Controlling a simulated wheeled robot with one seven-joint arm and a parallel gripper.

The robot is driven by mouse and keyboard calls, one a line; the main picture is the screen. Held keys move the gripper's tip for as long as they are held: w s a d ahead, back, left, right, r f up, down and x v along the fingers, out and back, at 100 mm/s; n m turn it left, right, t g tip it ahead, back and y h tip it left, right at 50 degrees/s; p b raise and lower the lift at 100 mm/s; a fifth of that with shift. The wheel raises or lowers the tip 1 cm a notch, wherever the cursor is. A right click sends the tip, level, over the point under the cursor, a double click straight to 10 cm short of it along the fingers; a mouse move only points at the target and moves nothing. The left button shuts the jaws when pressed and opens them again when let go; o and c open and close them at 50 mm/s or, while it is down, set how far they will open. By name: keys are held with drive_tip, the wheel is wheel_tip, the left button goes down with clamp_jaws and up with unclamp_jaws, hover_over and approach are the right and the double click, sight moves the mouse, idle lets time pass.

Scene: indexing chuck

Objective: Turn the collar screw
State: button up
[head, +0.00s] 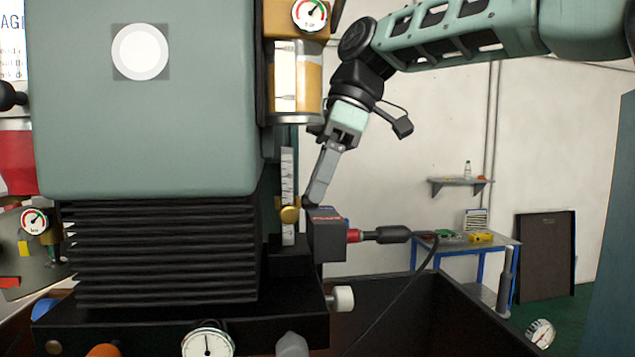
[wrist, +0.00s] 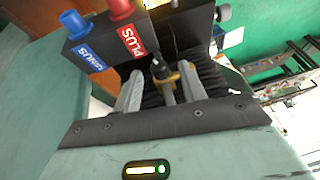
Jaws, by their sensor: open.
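The brass collar with its round screw head (head: 290,214) sits low on a white upright scale (head: 288,180). My gripper (head: 312,204) comes down from the upper right, with its fingertips just right of the collar and partly hidden by a dark box. In the wrist view, my gripper (wrist: 162,72) has its two fingers apart. A brass part with a dark tip (wrist: 168,88), probably the collar screw, shows in the gap between them. I cannot tell whether either finger touches it.
The dark box (head: 327,240) with a red plug and cable stands close beside the fingers; the wrist view shows its PLUS (wrist: 131,41) and MINUS labels. A ribbed black bellows (head: 160,250) is left of the scale. A brass-capped glass cylinder (head: 297,85) hangs above.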

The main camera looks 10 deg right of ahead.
drive_tip(key=shift+a+f, duration=0.15)
drive_tip(key=shift+f, duration=0.2)
clamp_jaws()
drive_tip(key=shift+r+p, duration=0.15)
drive_tip(key=shift+p, duration=0.35)
